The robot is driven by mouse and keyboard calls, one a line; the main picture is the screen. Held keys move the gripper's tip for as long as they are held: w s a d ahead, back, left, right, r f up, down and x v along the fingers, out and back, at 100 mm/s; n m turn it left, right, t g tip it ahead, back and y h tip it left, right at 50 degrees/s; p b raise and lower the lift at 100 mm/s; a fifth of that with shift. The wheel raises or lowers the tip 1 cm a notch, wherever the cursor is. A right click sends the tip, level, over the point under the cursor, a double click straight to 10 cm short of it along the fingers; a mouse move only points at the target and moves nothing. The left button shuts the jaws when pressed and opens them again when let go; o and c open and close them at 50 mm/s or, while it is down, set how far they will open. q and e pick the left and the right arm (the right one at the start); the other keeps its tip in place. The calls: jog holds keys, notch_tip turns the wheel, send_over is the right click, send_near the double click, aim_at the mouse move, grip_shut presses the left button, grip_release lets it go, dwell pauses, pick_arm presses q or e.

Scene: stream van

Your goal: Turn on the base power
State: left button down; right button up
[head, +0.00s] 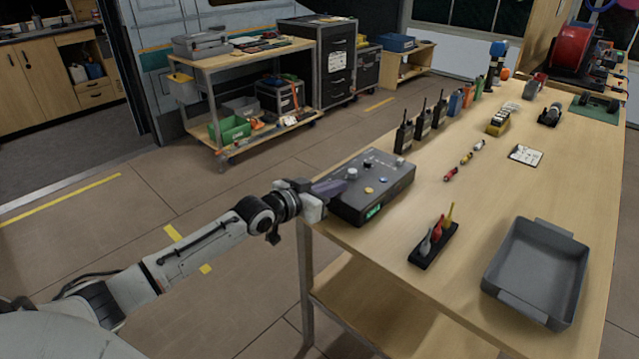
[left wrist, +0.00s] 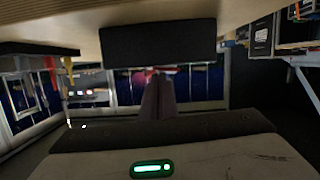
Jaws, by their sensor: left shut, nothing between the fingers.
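The base (head: 345,208) is a dark box at the near left corner of the workbench. Its front has a lit green display (head: 374,211). In the left wrist view, upside down, the shut fingers (left wrist: 157,98) point toward the dark base (left wrist: 158,42). My right gripper is not in view.
On the workbench (head: 470,215), black radios (head: 421,125) stand along the far left edge. A dark holder with coloured tools (head: 434,246) and a grey tray (head: 535,270) lie to the right. A tool cart (head: 250,55) stands behind, across free floor.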

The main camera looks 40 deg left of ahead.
pick_arm(q)
jog(key=r+p, duration=0.4)
jog(key=r, duration=0.1)
jog(key=shift+d, duration=0.2)
jog(key=f+v, duration=0.1)
jog(key=v, duration=0.9)
jog(key=shift+d+b, duration=0.2)
jog(key=shift+b, duration=0.1)
jog(key=shift+s+f, duration=0.1)
jog(key=s+d+f+g, duration=0.1)
jog(key=s+d+f, duration=0.3)
jog(key=f, duration=0.4)
jog(key=s+d+f+g, duration=0.2)
jog(key=s+d+f, duration=0.1)
jog(key=s+f, duration=0.3)
jog(key=s+d+f+m+g, duration=0.1)
jog(key=s+d+f+g, duration=0.2)
jog(key=s+d+f, duration=1)
jog(key=s+d, duration=0.1)
jog(key=s, duration=0.2)
jog(key=shift+f+g, duration=0.3)
